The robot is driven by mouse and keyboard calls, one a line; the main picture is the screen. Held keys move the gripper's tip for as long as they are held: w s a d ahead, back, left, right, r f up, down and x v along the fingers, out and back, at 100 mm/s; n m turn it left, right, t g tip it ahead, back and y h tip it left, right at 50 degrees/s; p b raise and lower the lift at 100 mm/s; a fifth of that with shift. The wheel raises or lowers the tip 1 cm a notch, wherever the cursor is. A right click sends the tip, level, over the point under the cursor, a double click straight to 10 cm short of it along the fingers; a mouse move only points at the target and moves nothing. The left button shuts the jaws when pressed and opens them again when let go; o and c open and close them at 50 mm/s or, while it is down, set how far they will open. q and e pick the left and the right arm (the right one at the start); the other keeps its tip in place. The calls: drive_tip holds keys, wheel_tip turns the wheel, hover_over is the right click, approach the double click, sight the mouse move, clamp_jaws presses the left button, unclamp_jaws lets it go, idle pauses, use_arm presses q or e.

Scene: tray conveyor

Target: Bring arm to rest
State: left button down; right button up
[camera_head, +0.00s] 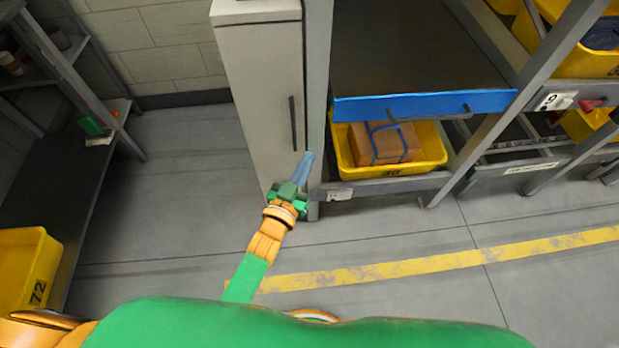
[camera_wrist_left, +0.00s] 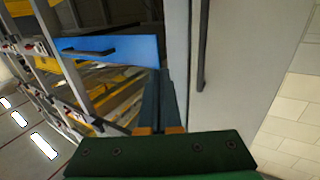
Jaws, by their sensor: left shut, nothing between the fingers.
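My left gripper (camera_head: 306,160) is shut and empty. In the head view it reaches forward over the floor, in front of the edge of a tall grey cabinet (camera_head: 258,90). In the left wrist view its closed fingers (camera_wrist_left: 162,105) point at the gap between the blue tray front (camera_wrist_left: 110,50) and the cabinet (camera_wrist_left: 235,75). I cannot tell whether the fingertips touch anything. My right gripper is not in view.
A rack right of the cabinet holds a blue-fronted tray (camera_head: 425,105) above a yellow bin (camera_head: 432,158) with a cardboard box (camera_head: 385,143). A dark bench (camera_head: 45,190) with a yellow bin (camera_head: 28,268) stands left. The floor (camera_head: 180,190) between is clear.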

use_arm(q)
drive_tip(key=s+a+f+g+y+p, duration=0.25)
drive_tip(key=s+f+g+p, duration=0.2)
drive_tip(key=s+f, duration=0.5)
drive_tip(key=s+a+f+g+y+p, duration=0.1)
drive_tip(key=s+a+f+g+p, duration=0.4)
drive_tip(key=s+f, duration=0.4)
drive_tip(key=s+a+f+g+y+p, duration=0.1)
drive_tip(key=s+a+g, duration=0.2)
drive_tip(key=s, duration=0.6)
drive_tip(key=s+a+f+n+g+y, duration=0.1)
drive_tip(key=s+a+f+g, duration=0.1)
drive_tip(key=s, duration=0.7)
drive_tip(key=shift+s+a+g+p, duration=0.35)
drive_tip(key=shift+a+g, duration=0.5)
drive_tip(key=shift+a, duration=0.3)
drive_tip(key=shift+w, duration=0.15)
